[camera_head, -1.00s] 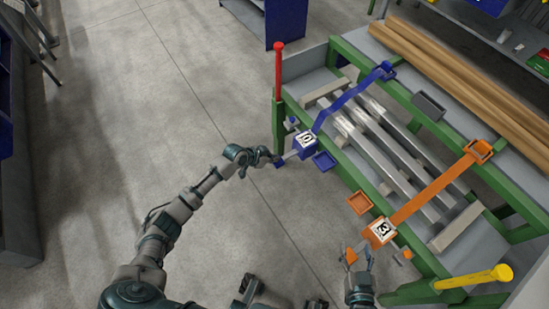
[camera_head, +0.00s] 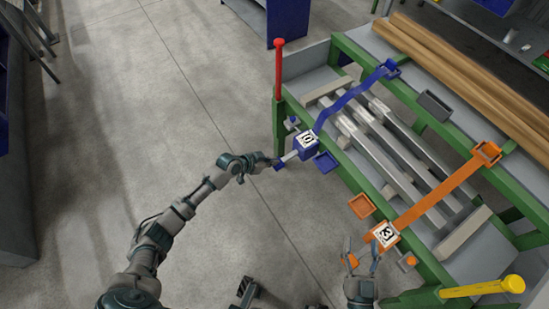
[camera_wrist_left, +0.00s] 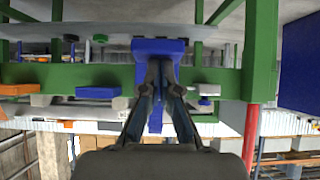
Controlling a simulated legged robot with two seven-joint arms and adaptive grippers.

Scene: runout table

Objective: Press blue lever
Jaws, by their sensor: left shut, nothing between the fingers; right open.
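The blue lever is a grey bar with a blue end (camera_head: 281,166), sticking out from a blue ratchet box (camera_head: 307,144) with a black-and-white label. My left gripper (camera_head: 272,162) is shut and empty, right beside the lever's blue end. In the left wrist view its fingertips (camera_wrist_left: 160,66) overlap the lower part of a blue block (camera_wrist_left: 159,46); whether they touch it I cannot tell. My right gripper (camera_head: 361,254) is open, close to the orange lever's end (camera_head: 349,262) at the front of the table.
The green-framed table (camera_head: 355,177) holds metal bars under a blue strap (camera_head: 348,104) and an orange strap (camera_head: 438,198). A red post (camera_head: 278,70) stands at its left corner, a yellow post (camera_head: 485,287) at its near end. Floor left of the table is clear.

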